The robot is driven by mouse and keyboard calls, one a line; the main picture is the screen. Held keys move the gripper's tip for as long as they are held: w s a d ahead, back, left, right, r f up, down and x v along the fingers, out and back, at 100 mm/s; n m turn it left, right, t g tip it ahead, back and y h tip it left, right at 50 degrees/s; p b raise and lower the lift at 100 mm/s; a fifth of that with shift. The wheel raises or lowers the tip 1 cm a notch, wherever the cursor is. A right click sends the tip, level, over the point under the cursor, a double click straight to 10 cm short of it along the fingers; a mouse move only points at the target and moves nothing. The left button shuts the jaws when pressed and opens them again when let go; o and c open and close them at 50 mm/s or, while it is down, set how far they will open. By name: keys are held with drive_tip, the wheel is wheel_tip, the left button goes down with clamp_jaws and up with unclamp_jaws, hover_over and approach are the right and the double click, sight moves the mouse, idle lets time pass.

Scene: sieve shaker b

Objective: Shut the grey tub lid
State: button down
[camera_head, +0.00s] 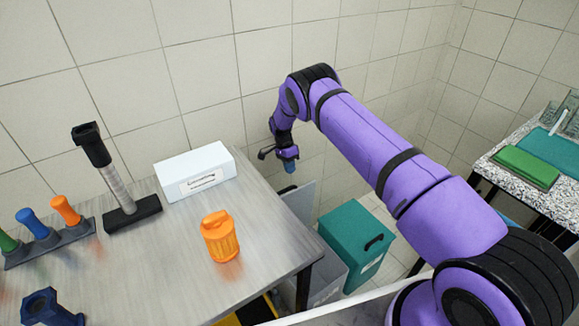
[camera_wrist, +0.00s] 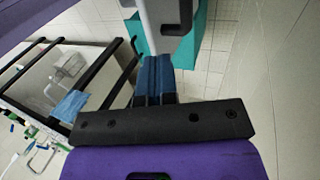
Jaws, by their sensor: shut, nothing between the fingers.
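A teal bin (camera_head: 343,254) with a black handle stands right of the tub. The table holds an orange lantern-like jar (camera_head: 220,238), a white box (camera_head: 196,173), a black-based stand (camera_head: 132,213) and coloured-handled tools (camera_head: 50,230). A speckled counter (camera_head: 520,150) is at right; tiled wall behind.

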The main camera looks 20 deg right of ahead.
drive_tip(key=x, duration=0.6)
drive_tip(key=shift+f, duration=0.4)
drive_tip(key=shift+s+d, duration=0.1)
drive_tip(key=shift+s, duration=0.15)
